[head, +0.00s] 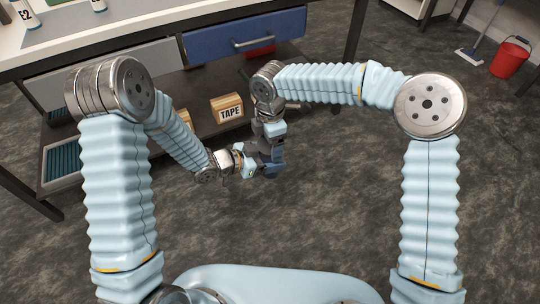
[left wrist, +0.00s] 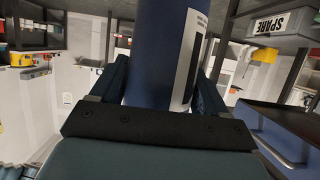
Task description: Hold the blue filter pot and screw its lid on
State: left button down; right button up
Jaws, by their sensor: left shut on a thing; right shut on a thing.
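The blue filter pot (head: 273,173) is small and mostly covered by my grippers in the head view, held in front of the bench over the floor. In the left wrist view the pot (left wrist: 155,50) is a dark blue cylinder with a white label, between the two fingers. My left gripper (head: 260,169) is shut on it from the left; its fingers also show in the left wrist view (left wrist: 158,88). My right gripper (head: 270,153) points down right above the pot, shut on the lid. The lid itself is hidden, so I cannot tell how it sits on the pot.
The bench with a blue drawer (head: 245,37) and a grey drawer (head: 100,72) stands behind. A box marked TAPE (head: 228,108) is on its lower shelf. A red bucket (head: 510,57) and a mop head (head: 468,56) are at the far right. The floor around my grippers is clear.

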jog(key=m, duration=0.4)
jog(key=shift+m, duration=0.3)
jog(key=o, duration=1.1)
jog(key=shift+r, duration=2.25)
